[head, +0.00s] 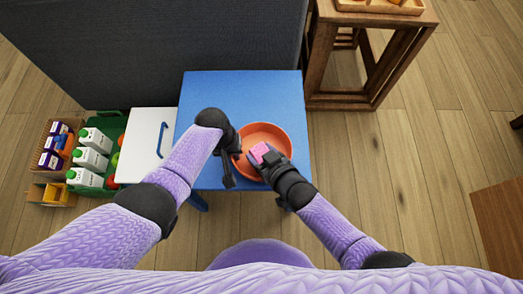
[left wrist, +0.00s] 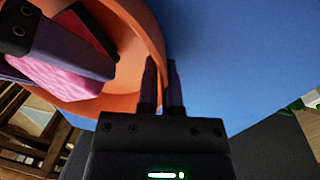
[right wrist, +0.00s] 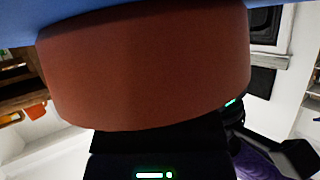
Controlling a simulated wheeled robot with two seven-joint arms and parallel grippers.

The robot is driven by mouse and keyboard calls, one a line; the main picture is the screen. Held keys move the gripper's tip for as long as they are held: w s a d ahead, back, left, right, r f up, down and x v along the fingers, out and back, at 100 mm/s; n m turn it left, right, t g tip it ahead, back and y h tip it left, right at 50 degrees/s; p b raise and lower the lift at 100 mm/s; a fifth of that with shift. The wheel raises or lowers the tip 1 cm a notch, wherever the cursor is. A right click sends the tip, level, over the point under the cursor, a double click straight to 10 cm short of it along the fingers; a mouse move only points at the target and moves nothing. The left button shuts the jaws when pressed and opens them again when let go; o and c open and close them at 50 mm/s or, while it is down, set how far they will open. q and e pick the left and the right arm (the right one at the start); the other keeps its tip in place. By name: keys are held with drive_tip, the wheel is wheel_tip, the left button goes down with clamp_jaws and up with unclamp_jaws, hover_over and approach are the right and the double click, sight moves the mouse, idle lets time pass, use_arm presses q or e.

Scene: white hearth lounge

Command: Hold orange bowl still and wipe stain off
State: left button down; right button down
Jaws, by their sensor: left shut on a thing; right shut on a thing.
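The orange bowl (head: 265,131) stands on a blue table (head: 240,92). My left gripper (head: 238,155) is shut on the bowl's left rim; in the left wrist view its fingers (left wrist: 162,75) straddle the wall of the bowl (left wrist: 150,35). My right gripper (head: 268,158) is shut on a pink sponge (head: 258,151) inside the bowl. The sponge also shows in the left wrist view (left wrist: 55,78), low in the bowl; I cannot tell if it touches the surface. In the right wrist view the bowl's outer wall (right wrist: 150,70) hides the fingers and sponge. I see no stain.
A white board or lid with a blue handle (head: 152,135) is left of the table. Beyond it are a green crate (head: 113,128) with cartons and a wooden crate (head: 40,160). A dark grey panel (head: 160,45) stands behind. A wooden stand (head: 325,60) is at the back right.

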sight(267, 147)
drive_tip(key=shift+f, duration=0.2)
drive_tip(key=shift+w, duration=0.6)
drive_tip(key=shift+w+r, duration=0.25)
drive_tip(key=shift+w, duration=0.45)
drive_tip(key=shift+w+d, duration=0.15)
drive_tip(key=shift+d, duration=0.2)
drive_tip(key=shift+r, duration=0.15)
drive_tip(key=shift+s+a, duration=0.4)
drive_tip(key=shift+s, duration=0.8)
